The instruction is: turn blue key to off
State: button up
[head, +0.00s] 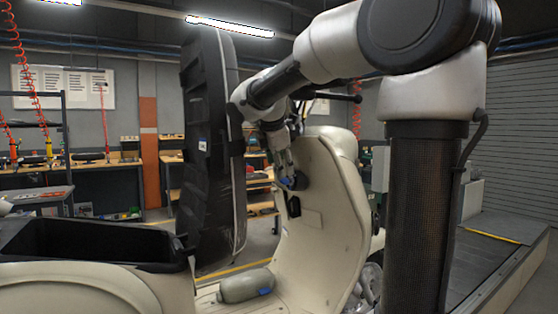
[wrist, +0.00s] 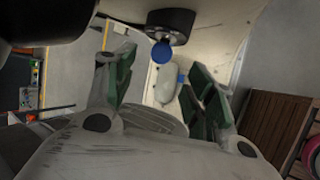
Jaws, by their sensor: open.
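The blue key (wrist: 162,50) sits in a dark round lock housing (wrist: 171,25) at the top middle of the wrist view. In the head view the blue key (head: 287,184) shows small against the inner face of the scooter's cream leg shield (head: 325,210). My gripper (head: 285,172) is open and close to the key. In the wrist view its green-padded fingers (wrist: 161,66) stand to either side of the key, with nothing held. I cannot tell which position the key is turned to.
The scooter's black seat (head: 208,150) stands raised, left of my arm, above an open storage bin (head: 90,240). A grey rounded container (head: 245,285) with a blue cap lies on the footboard. Workbenches (head: 110,165) stand behind; the slat conveyor (head: 490,265) is at the right.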

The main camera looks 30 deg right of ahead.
aim_at(282, 180)
jog(key=x, duration=0.6)
jog(key=c, duration=1.1)
jog(key=shift+o, duration=1.1)
jog(key=shift+w+g, duration=0.15)
jog(key=shift+g, duration=0.45)
jog(key=shift+c, duration=0.3)
jog(key=shift+n+g, duration=0.4)
jog(key=shift+g, duration=0.3)
